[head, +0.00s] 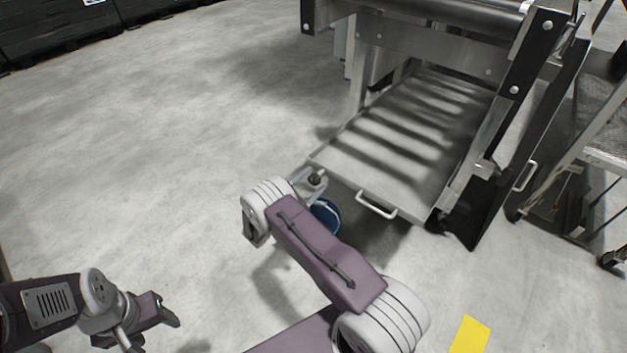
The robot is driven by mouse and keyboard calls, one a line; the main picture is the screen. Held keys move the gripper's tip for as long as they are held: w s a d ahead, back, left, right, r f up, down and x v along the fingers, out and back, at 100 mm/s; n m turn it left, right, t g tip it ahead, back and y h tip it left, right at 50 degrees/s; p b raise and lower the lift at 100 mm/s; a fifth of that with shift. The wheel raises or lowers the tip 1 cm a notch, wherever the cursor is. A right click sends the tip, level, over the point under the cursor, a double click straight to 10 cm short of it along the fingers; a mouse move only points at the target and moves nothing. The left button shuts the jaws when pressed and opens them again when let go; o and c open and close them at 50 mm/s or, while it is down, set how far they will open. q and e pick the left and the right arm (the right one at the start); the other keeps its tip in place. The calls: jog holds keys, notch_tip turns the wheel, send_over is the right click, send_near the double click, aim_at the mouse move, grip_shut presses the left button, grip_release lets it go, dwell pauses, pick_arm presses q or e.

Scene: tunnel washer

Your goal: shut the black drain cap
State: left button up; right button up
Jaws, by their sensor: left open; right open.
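A small black round piece (315,179), perhaps the drain cap, sits on a pale metal fitting by the left front corner of the steel tray. It is too small to tell whether it is open or shut. My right arm reaches up in front of this spot, its bent joint just left of the fitting and partly covering it. My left gripper (156,334) is open and empty at the lower left, over bare floor and well away from the fitting.
The sloping steel tray (345,160) with a white front handle (376,205) juts from the machine frame. A blue round object (326,215) lies below the fitting, partly behind my arm. A yellow floor marking (470,335) is at lower right. Floor at left is clear.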

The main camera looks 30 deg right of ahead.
jog(key=p+v, duration=0.3)
jog(key=v, duration=0.5)
jog(key=shift+a, duration=0.2)
jog(key=shift+s, duration=0.1)
